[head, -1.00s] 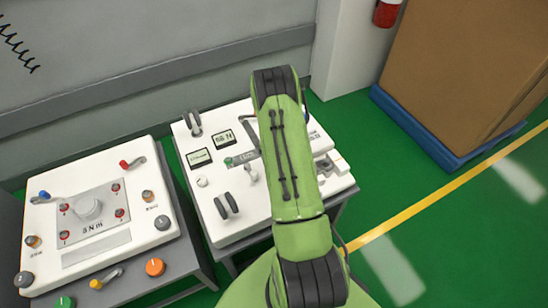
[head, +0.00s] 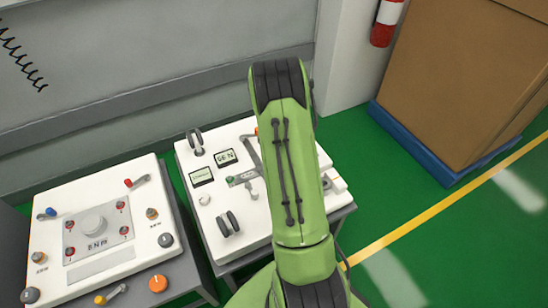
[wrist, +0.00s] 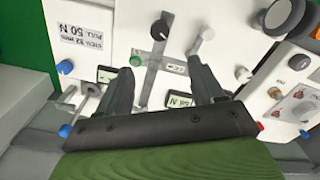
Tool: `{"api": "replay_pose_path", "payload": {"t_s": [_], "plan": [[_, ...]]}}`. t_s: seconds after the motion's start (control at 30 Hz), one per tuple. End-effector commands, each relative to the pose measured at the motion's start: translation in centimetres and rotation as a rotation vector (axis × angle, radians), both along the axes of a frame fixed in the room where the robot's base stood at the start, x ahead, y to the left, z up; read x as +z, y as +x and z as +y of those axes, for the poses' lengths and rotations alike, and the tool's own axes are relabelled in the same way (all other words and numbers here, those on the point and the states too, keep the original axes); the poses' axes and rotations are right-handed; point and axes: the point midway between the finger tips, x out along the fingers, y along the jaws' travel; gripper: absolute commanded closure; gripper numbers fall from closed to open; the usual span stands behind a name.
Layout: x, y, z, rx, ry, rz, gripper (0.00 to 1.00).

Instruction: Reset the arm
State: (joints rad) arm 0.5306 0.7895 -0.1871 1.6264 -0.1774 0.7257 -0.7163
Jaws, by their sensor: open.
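My green arm (head: 290,170) reaches up over a white control panel (head: 240,220) in the head view and covers part of its right half. My gripper (wrist: 162,75) is hidden there. In the wrist view it is open, with two dark fingers spread apart above the white panel face and nothing between them. A slotted lever with a round dark knob (wrist: 160,30) lies beyond the fingertips; I cannot tell whether any finger touches the panel.
A second white panel (head: 95,262) with knobs and small levers stands to the left. A grey wall (head: 130,60) is behind. A brown box (head: 455,80) on a blue pallet (head: 425,145) stands at the right. Green floor (head: 420,220) with a yellow line is open there.

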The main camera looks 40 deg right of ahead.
Motion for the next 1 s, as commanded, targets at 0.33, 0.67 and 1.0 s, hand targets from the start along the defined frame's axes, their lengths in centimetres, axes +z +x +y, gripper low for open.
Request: {"api": "replay_pose_path", "payload": {"t_s": [0.33, 0.67, 1.0], "plan": [[0.5, 0.0, 0.0, 0.000, 0.001, 0.001, 0.33], [1.6, 0.2, 0.5, -0.001, -0.003, -0.010, 0.33], [21.7, -3.1, 14.1, -0.079, -0.021, -0.217, 0.33]]}}
